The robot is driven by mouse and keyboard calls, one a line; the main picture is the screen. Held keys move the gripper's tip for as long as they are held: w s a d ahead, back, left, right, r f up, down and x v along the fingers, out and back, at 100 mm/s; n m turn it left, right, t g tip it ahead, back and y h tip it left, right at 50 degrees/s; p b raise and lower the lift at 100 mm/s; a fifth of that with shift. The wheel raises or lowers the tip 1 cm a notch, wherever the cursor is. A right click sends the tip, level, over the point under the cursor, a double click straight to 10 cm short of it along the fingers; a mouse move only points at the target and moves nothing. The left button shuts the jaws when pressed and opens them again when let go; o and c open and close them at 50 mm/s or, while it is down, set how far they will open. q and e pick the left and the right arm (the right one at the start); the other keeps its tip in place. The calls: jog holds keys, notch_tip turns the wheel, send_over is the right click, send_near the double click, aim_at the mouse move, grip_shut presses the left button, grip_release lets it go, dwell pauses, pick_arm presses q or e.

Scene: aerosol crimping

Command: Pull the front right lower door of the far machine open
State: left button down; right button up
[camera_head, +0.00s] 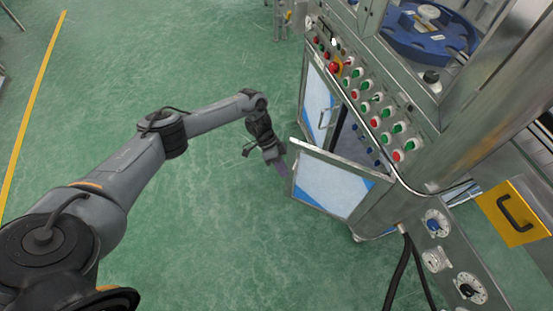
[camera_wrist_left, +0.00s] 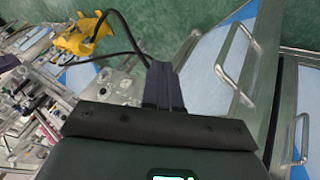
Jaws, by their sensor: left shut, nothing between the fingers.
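The front right lower door (camera_head: 335,187) of the machine, a white and blue panel in a metal frame, stands well ajar in the head view, with a dark gap behind it. Its free edge points left. My left gripper (camera_head: 283,170) is at this free edge, fingers pointing down; I cannot tell whether they touch it. In the left wrist view the shut fingers (camera_wrist_left: 163,88) show dark and empty, with door panels and bar handles (camera_wrist_left: 238,62) to their right. Which handle belongs to which door is unclear there. My right gripper is not in view.
The neighbouring door (camera_head: 316,100) with its bar handle looks closed. A panel of red and green buttons (camera_head: 372,105) lies above the doors. Black cables (camera_head: 398,272) hang at the machine's near corner. A yellow drawer-like part (camera_head: 513,212) is at right. The green floor at left is clear.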

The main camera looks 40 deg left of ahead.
pick_arm(q)
jog(key=shift+s+d+f+p, duration=0.2)
jog(key=shift+s+d, duration=0.25)
jog(key=shift+d, duration=0.25)
jog(key=shift+s+d+f+p, duration=0.15)
jog(key=shift+s+d+f, duration=0.1)
jog(key=shift+s+d, duration=0.3)
jog(key=shift+s+d+f+p, duration=0.2)
jog(key=shift+s+d, duration=0.15)
jog(key=shift+d, duration=0.45)
